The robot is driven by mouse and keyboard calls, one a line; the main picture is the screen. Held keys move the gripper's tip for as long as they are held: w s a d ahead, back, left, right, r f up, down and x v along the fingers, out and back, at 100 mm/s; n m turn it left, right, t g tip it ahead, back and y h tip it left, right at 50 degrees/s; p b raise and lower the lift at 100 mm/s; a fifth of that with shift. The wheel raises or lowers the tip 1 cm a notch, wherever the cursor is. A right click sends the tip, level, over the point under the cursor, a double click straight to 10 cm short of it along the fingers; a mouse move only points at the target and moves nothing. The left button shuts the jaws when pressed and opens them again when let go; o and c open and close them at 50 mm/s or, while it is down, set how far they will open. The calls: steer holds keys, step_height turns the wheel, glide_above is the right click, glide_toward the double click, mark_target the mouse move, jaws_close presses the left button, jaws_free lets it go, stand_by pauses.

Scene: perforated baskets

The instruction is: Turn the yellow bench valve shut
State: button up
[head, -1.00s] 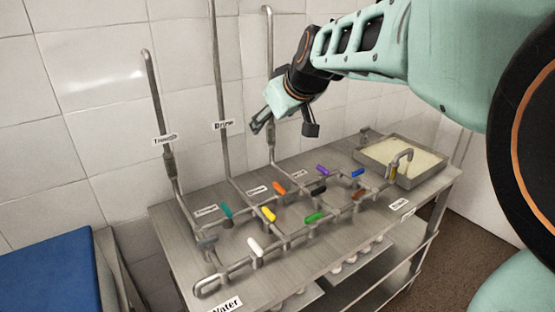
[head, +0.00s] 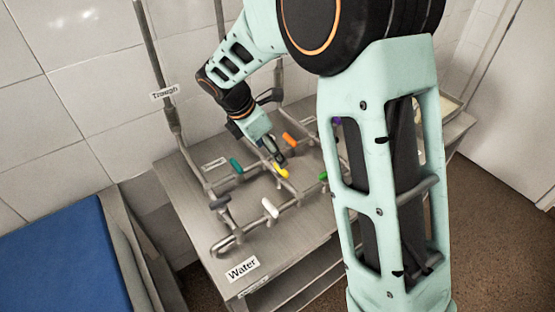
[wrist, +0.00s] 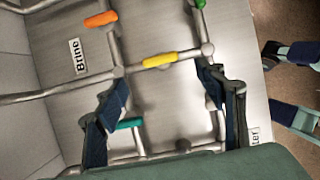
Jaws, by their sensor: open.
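The yellow bench valve (head: 281,171) is a short handle on the pipe network over the steel bench. It also shows in the wrist view (wrist: 160,59), lying along a pipe, beyond the fingertips. My gripper (head: 277,155) is over the bench, close behind the yellow handle in the head view. In the wrist view my gripper (wrist: 163,85) is open, with its two dark fingers apart and the yellow handle in line with the gap between them. Nothing is held. I cannot tell from the head view whether a fingertip touches the handle.
Other handles stand close by: teal (head: 236,165), orange (head: 289,140), white (head: 270,208) and green (head: 323,176). Upright pipes rise behind the bench near the tiled wall. A blue surface (head: 62,262) lies at the left. My arm hides the bench's right part.

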steer(key=x, duration=0.8)
steer(key=shift+f+p, duration=0.3)
steer(key=c, duration=1.2)
steer(key=shift+o, duration=0.2)
